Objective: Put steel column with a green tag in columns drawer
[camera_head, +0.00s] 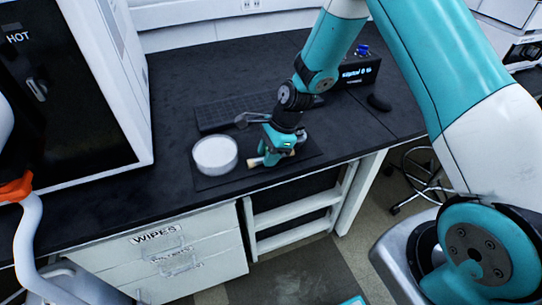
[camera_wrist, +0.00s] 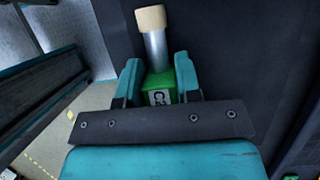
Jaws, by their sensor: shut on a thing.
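The steel column (camera_wrist: 156,50) shows in the wrist view with a tan end cap and a green tag (camera_wrist: 160,88) that bears dark lettering. My gripper (camera_wrist: 159,84) is shut on it at the green tag, one finger on each side. In the head view my gripper (camera_head: 277,148) is low over the black bench, right of a round white container. The column's tan end (camera_head: 254,162) pokes out to the left there. I cannot tell whether the column touches the bench. The lower label is unclear.
The white round container (camera_head: 215,168) stands close beside my gripper. A black keyboard (camera_head: 225,112), a small display box (camera_head: 361,72) and a mouse (camera_head: 379,102) lie behind. A large instrument marked "HOT" (camera_head: 60,90) fills the left. An open bay is right of the drawers.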

